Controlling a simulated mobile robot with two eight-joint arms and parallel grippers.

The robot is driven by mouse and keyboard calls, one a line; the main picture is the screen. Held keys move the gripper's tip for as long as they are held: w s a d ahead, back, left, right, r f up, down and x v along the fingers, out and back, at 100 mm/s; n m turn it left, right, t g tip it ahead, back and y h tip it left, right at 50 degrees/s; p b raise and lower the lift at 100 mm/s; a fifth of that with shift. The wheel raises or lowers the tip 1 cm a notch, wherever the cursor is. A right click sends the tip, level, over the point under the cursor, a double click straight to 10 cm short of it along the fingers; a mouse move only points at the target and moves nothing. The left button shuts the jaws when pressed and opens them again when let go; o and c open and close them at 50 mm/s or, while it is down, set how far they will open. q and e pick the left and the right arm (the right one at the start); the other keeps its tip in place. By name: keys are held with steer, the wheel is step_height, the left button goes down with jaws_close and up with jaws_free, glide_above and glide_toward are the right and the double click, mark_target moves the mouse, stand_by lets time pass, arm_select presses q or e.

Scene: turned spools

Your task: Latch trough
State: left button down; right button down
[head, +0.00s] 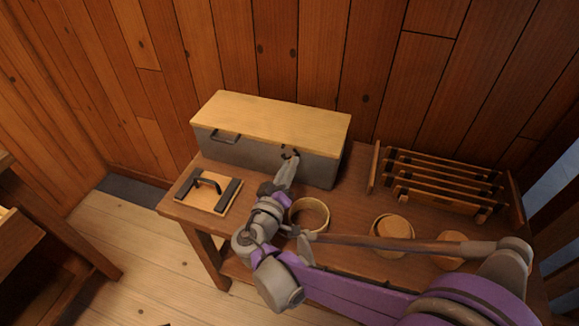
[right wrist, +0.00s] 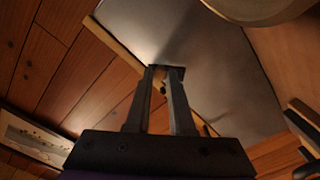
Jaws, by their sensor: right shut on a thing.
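The trough (head: 265,159) is a long grey box with a pale wooden lid (head: 270,117), standing at the back of the workbench. The lid lies down on it. A dark latch or handle (head: 224,136) shows at the left of its front, and a second dark latch (head: 289,152) at the right of its front. My right gripper (head: 291,161) is at this right latch and shut on it, partly hiding it. In the right wrist view the fingers reach the latch (right wrist: 178,71) against the grey front. My left gripper is not in view.
On the workbench (head: 345,229), a board with a black handle (head: 209,190) lies at left. A round wooden ring or bowl (head: 318,206) stands close by my right arm. Round wooden pieces (head: 393,226) and a slatted rack (head: 440,181) are at right. A plank wall stands behind.

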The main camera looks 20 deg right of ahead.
steer(key=n, duration=0.1)
steer(key=r+n+p, duration=0.1)
steer(key=n, duration=0.2)
steer(key=shift+w+a+r+n+p, duration=0.15)
steer(key=shift+a+n+p, duration=0.15)
steer(key=shift+w+a+r+n+p, duration=0.1)
steer(key=shift+a+n+p, duration=0.1)
steer(key=shift+n, duration=0.65)
steer(key=shift+w+a+r+n+p, duration=0.1)
steer(key=shift+w+a+n+p, duration=0.05)
steer(key=shift+n, duration=0.75)
steer(key=shift+w+a+r+n+p, duration=0.1)
steer(key=shift+a+n+p, duration=0.1)
steer(key=shift+n, duration=0.65)
steer(key=c, duration=0.8)
jaws_free()
steer(key=shift+o, duration=0.2)
steer(key=v, duration=1)
steer(key=shift+s+a+p, duration=0.25)
steer(key=shift+s+p, duration=0.1)
steer(key=shift+p, duration=0.05)
